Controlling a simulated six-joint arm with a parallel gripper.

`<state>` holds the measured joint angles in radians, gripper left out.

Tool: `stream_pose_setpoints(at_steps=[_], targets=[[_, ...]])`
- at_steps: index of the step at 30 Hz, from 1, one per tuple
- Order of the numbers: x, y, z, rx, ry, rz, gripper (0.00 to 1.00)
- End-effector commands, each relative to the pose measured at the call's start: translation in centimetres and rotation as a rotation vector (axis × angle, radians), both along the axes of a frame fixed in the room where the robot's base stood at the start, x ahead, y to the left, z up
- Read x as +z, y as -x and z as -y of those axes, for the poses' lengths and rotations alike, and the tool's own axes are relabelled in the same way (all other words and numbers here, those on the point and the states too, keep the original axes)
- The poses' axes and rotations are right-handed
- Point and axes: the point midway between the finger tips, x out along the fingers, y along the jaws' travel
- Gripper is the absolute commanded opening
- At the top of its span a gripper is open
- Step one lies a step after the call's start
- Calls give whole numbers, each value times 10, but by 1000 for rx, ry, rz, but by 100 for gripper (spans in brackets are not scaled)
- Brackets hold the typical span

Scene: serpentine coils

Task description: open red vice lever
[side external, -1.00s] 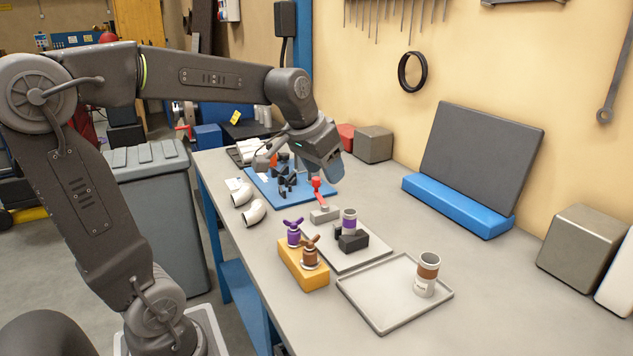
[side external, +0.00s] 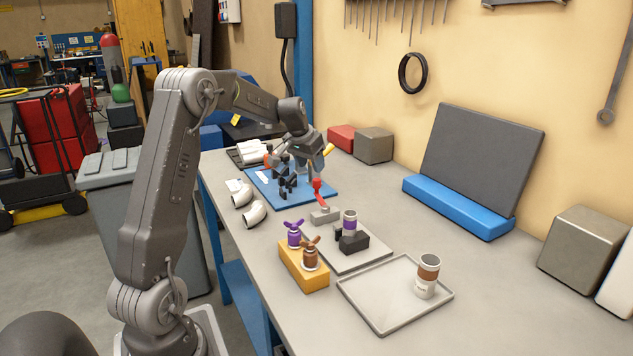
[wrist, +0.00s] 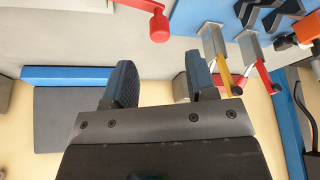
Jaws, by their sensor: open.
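A red lever with a round knob (side external: 317,184) rises from a grey block (side external: 325,215) on the bench, in front of the blue board. The same lever shows at the top of the wrist view (wrist: 159,26). A second red handle (wrist: 256,62) sits on a grey bracket at the blue board, right of a yellow handle (wrist: 222,62). I cannot tell which red one is the vice lever. My gripper (wrist: 158,60) is open and empty, its two fingers apart. In the side view my gripper (side external: 308,166) is above the blue board, behind the knobbed lever. Its fingertips are hard to see there.
The blue board (side external: 262,180) carries several black clips. A black holder (side external: 353,241) with a purple-banded cylinder stands before the grey block. A yellow block (side external: 303,277) with purple and brown knobs and a tray (side external: 385,318) lie nearer.

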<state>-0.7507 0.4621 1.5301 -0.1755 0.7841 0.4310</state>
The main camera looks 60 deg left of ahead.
Motion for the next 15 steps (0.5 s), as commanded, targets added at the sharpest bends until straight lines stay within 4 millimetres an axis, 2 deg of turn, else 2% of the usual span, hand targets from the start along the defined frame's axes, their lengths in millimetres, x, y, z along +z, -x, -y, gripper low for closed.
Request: stream_pose_setpoints(at_steps=[1, 6, 11, 15], targets=[[-12, -4, -1, -1, 3, -3, 52], [-41, -15, -7, 0, 1, -1, 52], [-60, -23, -10, 0, 0, 0, 52], [-68, -26, -11, 0, -2, 1, 52]])
